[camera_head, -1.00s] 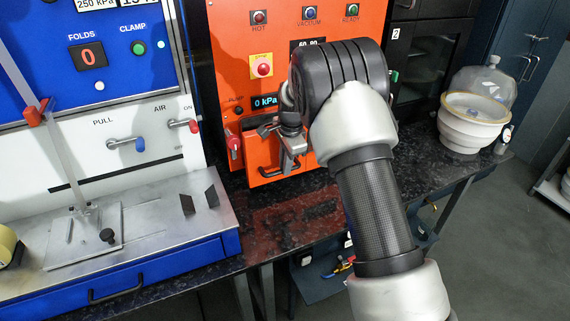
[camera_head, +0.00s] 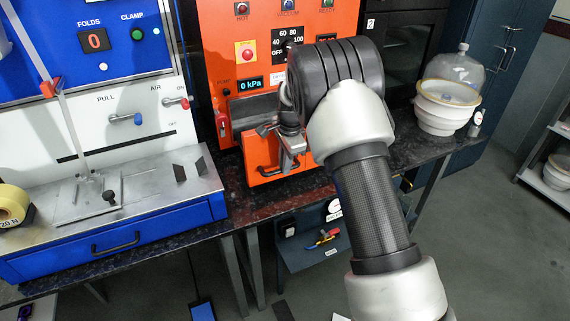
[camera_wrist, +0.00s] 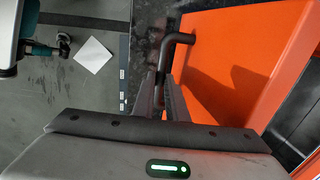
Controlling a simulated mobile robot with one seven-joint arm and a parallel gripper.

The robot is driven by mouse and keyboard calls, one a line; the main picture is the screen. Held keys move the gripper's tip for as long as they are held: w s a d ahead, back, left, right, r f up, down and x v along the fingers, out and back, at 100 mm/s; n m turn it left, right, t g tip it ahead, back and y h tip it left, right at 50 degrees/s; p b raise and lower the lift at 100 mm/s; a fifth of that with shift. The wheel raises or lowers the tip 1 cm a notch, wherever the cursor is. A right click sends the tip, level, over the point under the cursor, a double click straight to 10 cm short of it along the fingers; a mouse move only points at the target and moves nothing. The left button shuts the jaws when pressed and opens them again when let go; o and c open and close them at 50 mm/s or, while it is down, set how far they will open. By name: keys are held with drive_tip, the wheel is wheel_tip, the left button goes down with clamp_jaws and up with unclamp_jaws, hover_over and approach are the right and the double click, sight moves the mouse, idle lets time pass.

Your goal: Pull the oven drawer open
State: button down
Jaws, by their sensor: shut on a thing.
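The orange oven (camera_head: 222,45) stands on the dark counter, and its orange drawer front (camera_head: 258,153) is low on it. A dark gap (camera_head: 255,106) shows above the drawer front, so the drawer stands partly out. Its black bar handle (camera_head: 264,171) is on the front's lower part. My gripper (camera_head: 288,158) is at the handle's right end, with part of the drawer hidden behind my arm. In the wrist view, the fingers (camera_wrist: 166,88) are closed around the dark handle (camera_wrist: 176,42), beside the orange drawer front (camera_wrist: 235,65).
A blue and white press (camera_head: 115,140) stands left of the oven. A red lever (camera_head: 222,124) is at the oven's left edge. A glass-domed white vessel (camera_head: 447,105) stands on the counter at the right. Grey floor (camera_head: 470,235) is open at the right.

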drive_tip(key=shift+w, duration=0.1)
drive_tip(key=c, duration=1.8)
unclamp_jaws()
drive_tip(key=shift+o, duration=0.2)
drive_tip(key=s+d+r, duration=0.1)
drive_tip(key=s+r, duration=0.2)
drive_tip(key=r, duration=1.4)
drive_tip(key=shift+d+p, duration=0.15)
drive_tip(key=shift+p, duration=0.25)
drive_tip(key=shift+s, duration=0.1)
